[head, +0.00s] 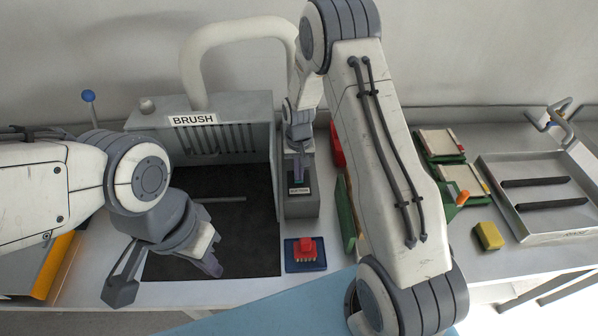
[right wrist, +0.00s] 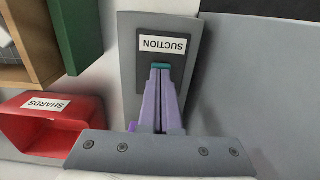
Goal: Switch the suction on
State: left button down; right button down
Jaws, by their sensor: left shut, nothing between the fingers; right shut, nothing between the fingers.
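The suction switch is a grey box (head: 301,207) with a dark panel, a white SUCTION label and a small teal part; in the right wrist view its label (right wrist: 164,43) shows upside down. My right gripper (head: 299,174) reaches down over the box. In the right wrist view its purple fingers (right wrist: 160,72) are shut and empty, tips at the teal part (right wrist: 161,66). They largely cover that part; I cannot tell whether they touch or press it. My left gripper (head: 213,268) is shut and empty above the dark bay floor, left of the box.
The BRUSH hood (head: 215,104) with its hose stands behind the dark bay. A red brush-like block (head: 306,247) sits on a blue base in front of the box. A red SHARDS bin (right wrist: 47,112) is beside the box. A metal tray (head: 537,215) lies far right.

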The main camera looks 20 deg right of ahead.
jog(key=shift+s+f, duration=0.1)
jog(key=shift+w+d, duration=0.2)
jog(key=shift+w, duration=0.65)
jog(key=shift+r, duration=0.2)
